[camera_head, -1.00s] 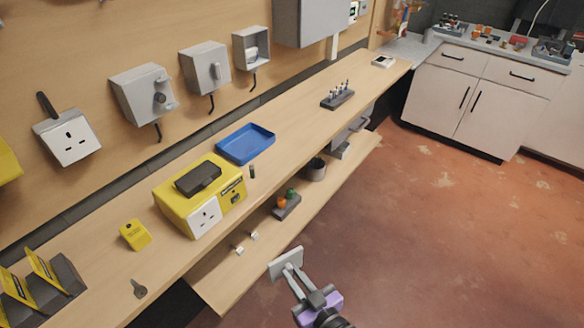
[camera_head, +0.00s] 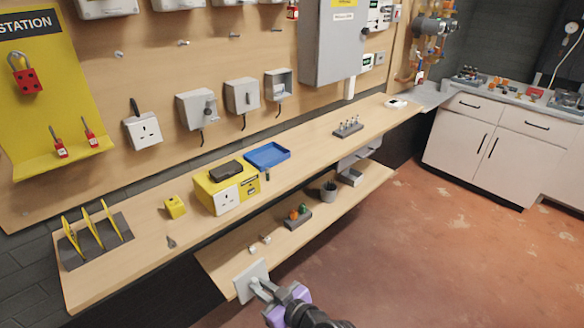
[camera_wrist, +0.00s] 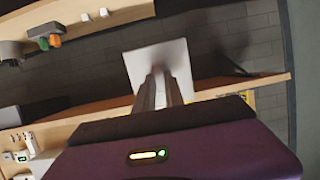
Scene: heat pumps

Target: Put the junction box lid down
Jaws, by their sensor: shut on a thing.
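The junction box lid (camera_head: 247,279) is a flat, light grey square plate. My gripper (camera_head: 258,286) is shut on it and holds it out in front of the bench, near the front edge of the lower shelf. In the wrist view the lid (camera_wrist: 160,64) stands beyond the two fingers (camera_wrist: 160,90), which meet its near face. The box with an open front (camera_head: 279,86) is on the wall, with a cable hanging below it.
The worktop (camera_head: 140,235) carries a yellow tester (camera_head: 213,199), a blue tray (camera_head: 267,156), a small yellow block (camera_head: 175,207) and a rack of yellow plates (camera_head: 95,240). The lower shelf (camera_head: 225,262) holds a dark cup (camera_head: 328,192) and small parts. Worktop right of the tray is mostly clear.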

